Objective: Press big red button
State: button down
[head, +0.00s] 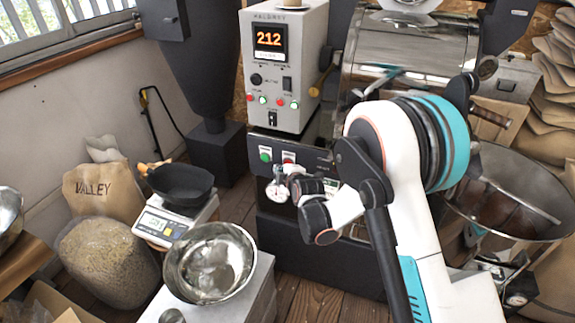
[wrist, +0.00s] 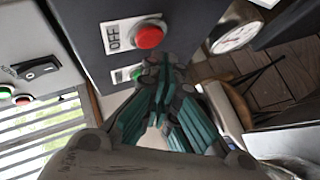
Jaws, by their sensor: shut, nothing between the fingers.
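The big red button (wrist: 149,37) is a round cap on a white plate marked OFF, on a dark panel in the wrist view. In the head view the red button (head: 289,158) shows at the right of the panel, partly hidden by my gripper. My gripper (wrist: 163,72) has dark and teal fingers, shut and empty. Its tips are close beside the red button in the wrist view, between it and the green button (wrist: 137,73); I cannot tell whether they touch the panel. In the head view my gripper (head: 287,172) is just below the red button.
A green button (head: 265,154) is left of the red one. A round gauge (head: 277,192) sits below the panel. A control box (head: 285,80) with a display reading 212 and small buttons stands above. A steel bowl (head: 210,262) and a scale (head: 168,222) stand lower left.

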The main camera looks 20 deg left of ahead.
jog(key=shift+w, duration=0.2)
dwell(0.4)
jog(key=shift+w, duration=0.2)
jog(key=shift+w+d, duration=0.1)
jog(key=shift+w, duration=0.35)
dwell(0.8)
jog(key=shift+s, duration=0.85)
jog(key=shift+s, duration=0.1)
jog(key=shift+s+a, duration=0.15)
jog(key=shift+s, duration=1.05)
jog(key=shift+s+a, duration=0.1)
jog(key=shift+s, duration=1.1)
